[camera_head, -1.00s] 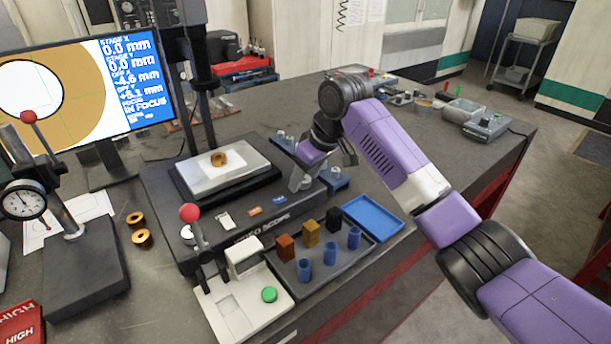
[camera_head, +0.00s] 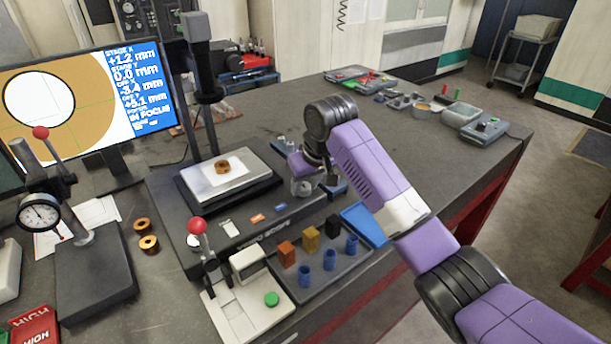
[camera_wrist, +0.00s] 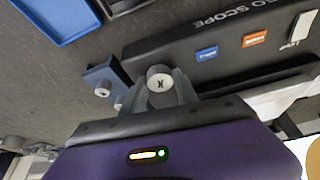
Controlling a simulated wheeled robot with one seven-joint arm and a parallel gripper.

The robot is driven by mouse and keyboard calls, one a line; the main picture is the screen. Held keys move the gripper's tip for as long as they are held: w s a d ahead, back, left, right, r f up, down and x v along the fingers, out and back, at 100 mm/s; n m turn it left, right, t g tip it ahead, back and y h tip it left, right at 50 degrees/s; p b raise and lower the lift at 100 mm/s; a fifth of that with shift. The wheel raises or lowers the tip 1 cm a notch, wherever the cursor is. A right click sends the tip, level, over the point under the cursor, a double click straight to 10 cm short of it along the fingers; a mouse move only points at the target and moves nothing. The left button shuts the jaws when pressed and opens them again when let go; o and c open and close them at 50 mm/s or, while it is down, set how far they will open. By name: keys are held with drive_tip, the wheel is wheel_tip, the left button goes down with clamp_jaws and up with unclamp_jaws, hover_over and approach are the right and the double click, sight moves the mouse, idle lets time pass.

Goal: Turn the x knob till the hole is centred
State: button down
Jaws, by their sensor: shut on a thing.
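My gripper (camera_head: 304,188) is at the right side of the video scope. In the wrist view its fingers are shut around the grey x knob (camera_wrist: 160,79), whose end face carries a dark X-like mark. The monitor (camera_head: 75,95) shows a white hole (camera_head: 40,100) in a tan ring, up and left of the green cross lines. Its text reads stage X +1.2 mm, stage Y 0.0 mm, off X -3.4, off Y +5.1, in focus. A brass ring (camera_head: 222,166) sits on the stage plate (camera_head: 205,185).
A blue bracket with a second knob (camera_wrist: 102,88) is close beside my fingers. A tray of coloured blocks and blue cups (camera_head: 330,290) and a blue tray (camera_head: 363,224) lie in front. A red-ball lever (camera_head: 198,228) stands at front left. The bench behind has free room.

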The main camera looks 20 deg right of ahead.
drive_tip(key=m+p, duration=0.1)
drive_tip(key=m+h+p, duration=0.1)
drive_tip(key=m, duration=0.1)
drive_tip(key=m+p, duration=0.1)
drive_tip(key=shift+a+r+m+h+p, duration=0.15)
drive_tip(key=shift+a+m+h+p, duration=0.15)
drive_tip(key=shift+h, duration=0.1)
drive_tip(key=m+h, duration=0.1)
drive_tip(key=m, duration=0.1)
drive_tip(key=m+g+p, duration=0.1)
drive_tip(key=m, duration=0.2)
drive_tip(key=shift+w+h, duration=0.1)
drive_tip(key=shift+h, duration=0.3)
drive_tip(key=c, duration=0.9)
unclamp_jaws()
drive_tip(key=shift+c, duration=0.2)
drive_tip(key=b+v, duration=0.1)
drive_tip(key=v, duration=0.6)
drive_tip(key=shift+r, duration=0.2)
drive_tip(key=shift+a, duration=0.1)
